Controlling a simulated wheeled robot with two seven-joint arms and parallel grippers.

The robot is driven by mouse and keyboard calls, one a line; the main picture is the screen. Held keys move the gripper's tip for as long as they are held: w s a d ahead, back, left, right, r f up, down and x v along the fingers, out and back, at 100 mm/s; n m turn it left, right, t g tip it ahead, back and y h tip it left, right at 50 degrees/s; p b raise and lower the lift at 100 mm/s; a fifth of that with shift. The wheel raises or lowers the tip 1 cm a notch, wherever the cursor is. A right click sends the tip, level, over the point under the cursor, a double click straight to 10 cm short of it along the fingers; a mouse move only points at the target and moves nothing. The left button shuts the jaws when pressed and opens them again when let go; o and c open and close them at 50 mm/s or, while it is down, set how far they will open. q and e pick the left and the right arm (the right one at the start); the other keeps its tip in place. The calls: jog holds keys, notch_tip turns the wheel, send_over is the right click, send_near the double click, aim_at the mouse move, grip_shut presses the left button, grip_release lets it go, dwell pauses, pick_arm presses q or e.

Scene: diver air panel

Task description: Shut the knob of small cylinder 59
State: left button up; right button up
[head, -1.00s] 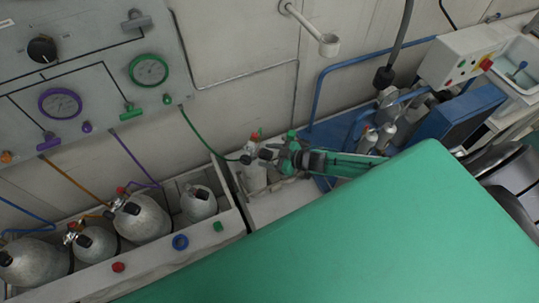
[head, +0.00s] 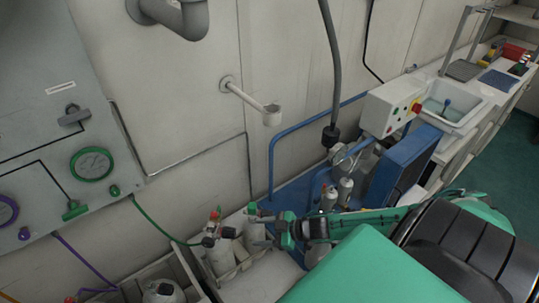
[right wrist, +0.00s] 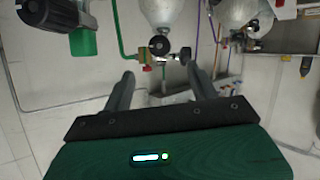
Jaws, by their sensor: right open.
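No number is readable, so I cannot tell which is 59. My right gripper (head: 263,230) is open just right of them. In the right wrist view a pale cylinder (right wrist: 168,14) with a round black knob (right wrist: 159,45) lies beyond my open right gripper (right wrist: 161,82), the fingers apart and empty. My left gripper is not seen.
A green hose (head: 160,228) runs from the panel (head: 45,115) towards the cylinders. A blue frame (head: 272,165) and white control box (head: 392,108) stand to the right. A wall bracket (head: 270,115) juts out above. Another cylinder (head: 163,292) sits lower left.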

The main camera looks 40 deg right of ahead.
jog(key=shift+v, duration=1.25)
